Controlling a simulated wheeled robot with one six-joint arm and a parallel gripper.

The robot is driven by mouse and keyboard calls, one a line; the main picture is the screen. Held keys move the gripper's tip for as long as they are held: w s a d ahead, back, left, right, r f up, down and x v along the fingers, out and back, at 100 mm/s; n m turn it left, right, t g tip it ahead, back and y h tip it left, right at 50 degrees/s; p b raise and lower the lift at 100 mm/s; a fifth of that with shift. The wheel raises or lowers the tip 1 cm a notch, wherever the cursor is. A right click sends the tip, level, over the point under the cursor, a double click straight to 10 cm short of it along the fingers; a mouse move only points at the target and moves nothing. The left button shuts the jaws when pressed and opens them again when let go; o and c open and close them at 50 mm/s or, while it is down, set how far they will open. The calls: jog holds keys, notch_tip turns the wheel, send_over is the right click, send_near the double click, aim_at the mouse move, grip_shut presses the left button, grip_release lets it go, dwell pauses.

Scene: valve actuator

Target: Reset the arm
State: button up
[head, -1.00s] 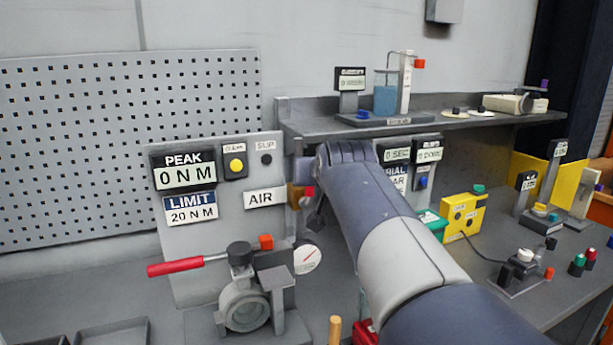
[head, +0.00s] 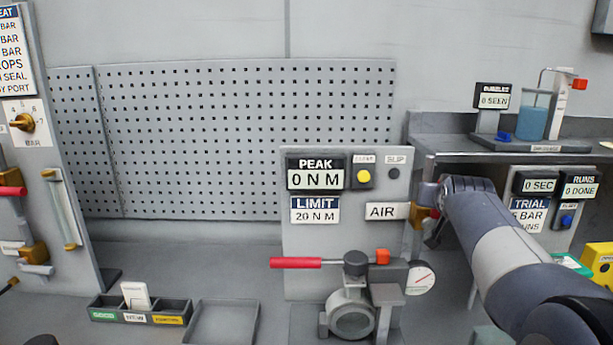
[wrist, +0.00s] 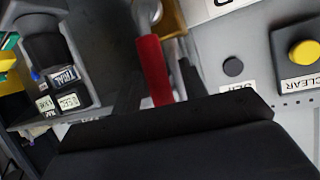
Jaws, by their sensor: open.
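My arm (head: 500,240) reaches to the right edge of the grey test panel (head: 350,270), beside the AIR label (head: 387,211). My gripper (head: 432,232) is small and partly hidden there by my own wrist. In the wrist view my gripper (wrist: 160,84) is open, with its dark fingers on either side of a red lever handle (wrist: 153,66) on a brass fitting (wrist: 171,18). I cannot tell whether they touch it. In the head view, a valve (head: 350,312) with a level red handle (head: 296,263) stands in front of the panel.
The panel shows a PEAK display (head: 315,172) reading 0 N M and a yellow button (head: 364,176), marked CLEAR in the wrist view. A shelf (head: 440,147) and a trial display stand at right. A small bin (head: 140,310) and an empty tray (head: 222,322) lie at left.

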jog(key=shift+w+d+f, duration=0.15)
jog(key=shift+w+f, duration=0.05)
jog(key=shift+w, duration=0.25)
jog(key=b+v, duration=0.2)
jog(key=v, duration=0.9)
jog(key=p+x, duration=0.2)
jog(key=x, duration=0.9)
jog(key=shift+w, duration=0.15)
jog(key=shift+d+f+m+y, duration=0.1)
jog(key=shift+d+m+y, duration=0.25)
jog(key=shift+m+y, duration=0.05)
